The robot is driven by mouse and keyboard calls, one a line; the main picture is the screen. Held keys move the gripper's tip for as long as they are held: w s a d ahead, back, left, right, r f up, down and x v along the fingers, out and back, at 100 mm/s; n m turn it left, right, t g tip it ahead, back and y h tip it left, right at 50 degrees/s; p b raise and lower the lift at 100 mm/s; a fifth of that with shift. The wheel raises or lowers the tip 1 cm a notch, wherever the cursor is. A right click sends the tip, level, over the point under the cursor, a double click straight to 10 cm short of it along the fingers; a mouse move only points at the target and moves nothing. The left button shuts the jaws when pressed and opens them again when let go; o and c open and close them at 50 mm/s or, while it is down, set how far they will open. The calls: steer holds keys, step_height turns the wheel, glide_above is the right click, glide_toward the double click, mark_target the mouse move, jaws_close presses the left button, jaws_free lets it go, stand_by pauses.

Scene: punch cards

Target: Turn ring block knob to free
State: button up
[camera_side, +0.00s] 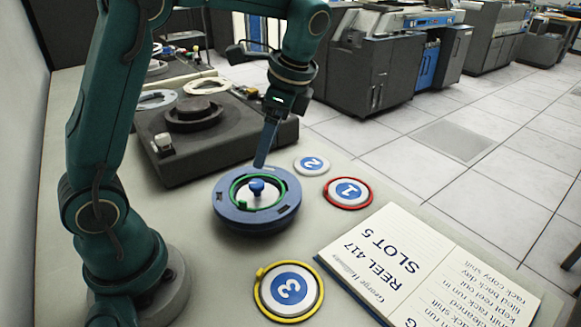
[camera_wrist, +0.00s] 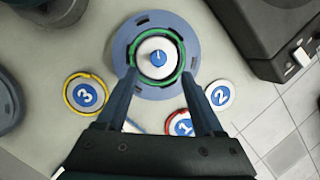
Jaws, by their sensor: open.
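The ring block is a round blue-grey block (camera_side: 256,222) on the table; it also shows in the wrist view (camera_wrist: 122,45). A green ring (camera_side: 236,189) lies around its pale centre. A blue knob (camera_side: 257,186) stands in the middle; in the wrist view the knob (camera_wrist: 158,58) has a short light mark at its upper part. My gripper (camera_side: 260,164) is open and empty, above the back of the block in the side view. In the wrist view the fingertips (camera_wrist: 158,78) are well apart, one on each side of the knob's line, toward the near rim.
Disc 1 (camera_side: 347,191) has a red ring, disc 3 (camera_side: 289,289) a yellow ring, and disc 2 (camera_side: 312,165) shows no coloured ring. An open notebook (camera_side: 415,265) lies at front right. A dark reel unit (camera_side: 215,150) stands behind the block.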

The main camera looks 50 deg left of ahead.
mark_target(257, 183)
steer(key=shift+g, duration=0.7)
steer(key=f, duration=0.4)
steer(key=shift+w+a, duration=0.1)
steer(key=shift+a, duration=0.2)
steer(key=shift+x, duration=2.25)
steer(key=shift+c, duration=0.3)
jaws_close()
